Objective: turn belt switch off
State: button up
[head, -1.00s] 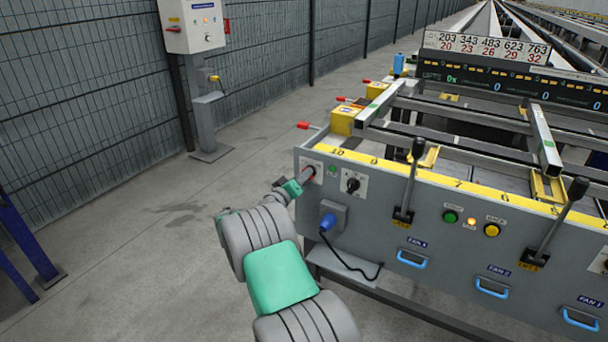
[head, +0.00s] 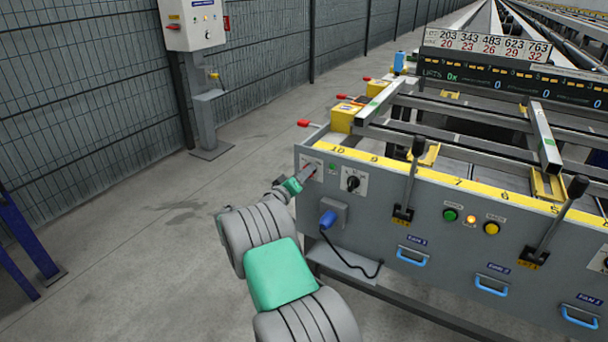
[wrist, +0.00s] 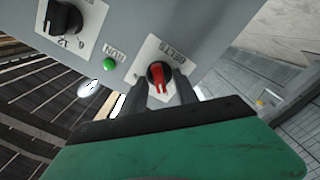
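The belt switch is a red rotary knob (wrist: 161,74) on a white plate marked BELTS (wrist: 172,50), in the middle of the wrist view. In the head view its plate (head: 318,164) is at the left end of the grey panel, and my gripper hides most of the knob. My gripper (wrist: 162,88) has its two dark fingers spread, one on each side of the red knob. A narrow gap seems to show between fingers and knob; whether they touch is unclear. The gripper also shows in the head view (head: 305,176), close to the panel.
A green RUN lamp (wrist: 109,64) and a black selector knob (wrist: 64,17) sit beside the switch. Below are a blue plug (head: 328,219) and its cable. Two black levers (head: 411,185) stand further right. The floor to the left is open.

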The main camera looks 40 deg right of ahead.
jog(key=p+v, duration=0.1)
jog(key=v, duration=0.6)
jog(key=shift+a, duration=0.4)
jog(key=shift+s+r, duration=0.1)
jog(key=s+a+r+m+y+p, duration=0.1)
jog(key=a+r+y+p, duration=0.3)
jog(key=r+p, duration=0.3)
jog(key=s+a+r+y+p, duration=0.2)
jog(key=a+r+y+p, duration=0.1)
jog(key=a+r+p, duration=0.25)
jog(key=s+a+r+n+g+y+p, duration=0.1)
jog(key=s+a+r+n+y+p, duration=0.2)
jog(key=s+a, duration=0.7)
jog(key=s+a+r+n+g+y+p, duration=0.2)
jog(key=s+a+r+y+p, duration=0.5)
jog(key=a, duration=0.8)
jog(key=s+r+n+p, duration=0.1)
jog(key=s+r+p, duration=0.1)
jog(key=s+p, duration=0.1)
jog(key=shift+s+r, duration=0.2)
jog(key=shift+s, duration=0.35)
